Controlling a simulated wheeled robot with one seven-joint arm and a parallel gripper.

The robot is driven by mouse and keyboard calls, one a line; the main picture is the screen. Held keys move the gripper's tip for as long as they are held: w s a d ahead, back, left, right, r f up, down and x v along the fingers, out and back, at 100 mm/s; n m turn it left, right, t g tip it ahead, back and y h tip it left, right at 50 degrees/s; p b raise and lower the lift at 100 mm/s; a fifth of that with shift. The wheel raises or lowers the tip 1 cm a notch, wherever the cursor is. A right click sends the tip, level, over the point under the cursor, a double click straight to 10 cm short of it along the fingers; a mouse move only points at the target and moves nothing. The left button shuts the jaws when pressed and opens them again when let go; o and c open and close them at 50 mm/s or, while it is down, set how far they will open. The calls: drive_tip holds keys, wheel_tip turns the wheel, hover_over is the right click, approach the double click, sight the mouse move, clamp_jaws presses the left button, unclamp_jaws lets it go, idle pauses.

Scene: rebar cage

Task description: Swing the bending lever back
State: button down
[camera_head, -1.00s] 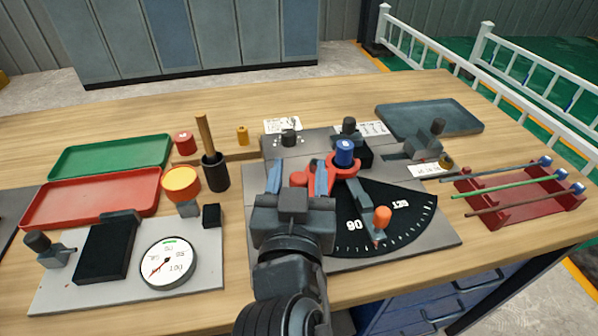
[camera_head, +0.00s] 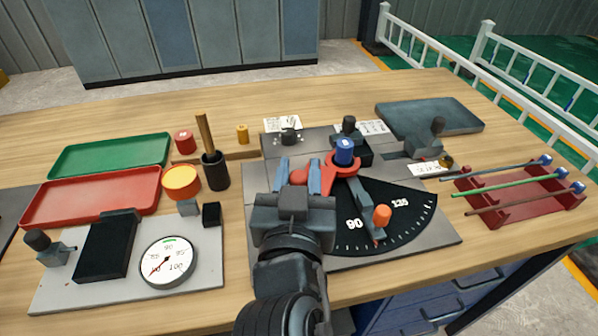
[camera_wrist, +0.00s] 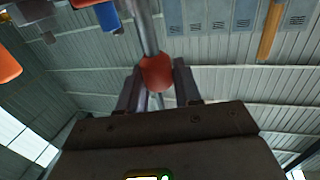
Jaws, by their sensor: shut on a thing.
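The bender stands on a grey plate (camera_head: 262,217) in the middle of the bench. The bending lever's red ball knob (camera_head: 298,177) sits left of the blue-capped post (camera_head: 344,151). My gripper (camera_head: 298,176) is shut on this knob from the front. In the wrist view the red knob (camera_wrist: 157,73) is between my two fingers, with a grey rod beyond it. A separate grey arm with an orange knob (camera_head: 382,215) lies over the black angle dial (camera_head: 405,209), near the 90 mark. My wrist hides part of the plate.
A red rack (camera_head: 520,192) with several rods stands at the right. A gauge plate (camera_head: 205,252) lies at the left, near a black cup (camera_head: 215,171) with a wooden handle. Red (camera_head: 30,214) and green (camera_head: 64,166) trays lie at the back left. A dark tray (camera_head: 440,115) is at the back right.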

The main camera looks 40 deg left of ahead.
drive_tip(key=shift+a+f+b, duration=0.1)
drive_tip(key=shift+b, duration=0.2)
drive_tip(key=a+m+h+b, duration=0.1)
drive_tip(key=b, duration=0.2)
drive_tip(key=shift+a+f+t, duration=0.15)
drive_tip(key=shift+t, duration=0.25)
drive_tip(key=w+a+m+t+h+b, duration=0.1)
drive_tip(key=a+m+t+h+b, duration=0.1)
drive_tip(key=a+m+h+b, duration=0.3)
drive_tip(key=shift+w+a+r+h+b, duration=0.3)
drive_tip(key=shift+a+h+b, duration=0.1)
drive_tip(key=shift+h+b, duration=1.2)
drive_tip(key=c, duration=0.9)
unclamp_jaws()
